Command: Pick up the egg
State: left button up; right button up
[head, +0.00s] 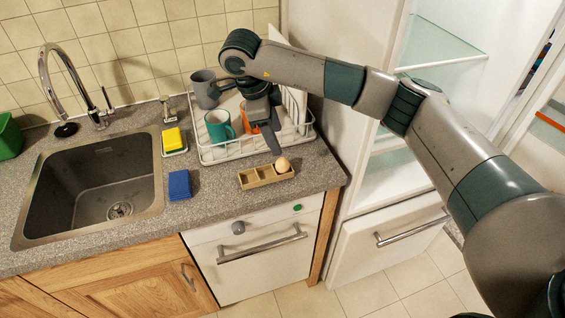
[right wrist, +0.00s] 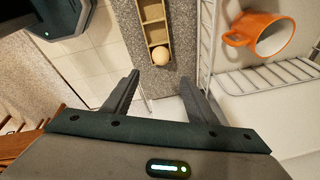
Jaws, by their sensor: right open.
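The egg (head: 283,164) is pale tan and sits in the right-end compartment of a small wooden egg holder (head: 252,180) on the counter. In the right wrist view the egg (right wrist: 161,56) is just beyond my fingertips, in the near end of the holder (right wrist: 153,12). My right gripper (head: 272,140) is above the counter at the dish rack's front edge, beside and above the egg. In the right wrist view my right gripper (right wrist: 160,82) is open, with nothing between its fingers. My left gripper does not show.
A white dish rack (head: 215,155) with a teal mug (head: 218,127), a grey mug (head: 205,90) and an orange mug (right wrist: 262,33) stands behind the holder. A sink (head: 95,180), blue sponge (head: 179,185) and yellow sponge (head: 172,138) are left. An open fridge (head: 385,185) stands right.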

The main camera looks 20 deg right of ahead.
aim_at(281, 160)
jog(key=p+x, duration=0.1)
jog(key=x, duration=0.3)
jog(key=shift+f, duration=0.1)
jog(key=shift+w+d+f+p, duration=0.1)
jog(key=shift+d+f+p, duration=0.1)
jog(key=shift+f+p, duration=0.3)
jog(key=shift+f, duration=0.15)
jog(key=shift+w+f+p, duration=0.1)
jog(key=shift+f+p, duration=0.75)
jog(key=shift+p, duration=0.1)
jog(key=shift+w+f+p, duration=0.1)
jog(key=shift+f+p, duration=0.5)
jog(key=shift+f, duration=0.4)
jog(key=shift+x, duration=0.75)
jog(key=c, duration=0.8)
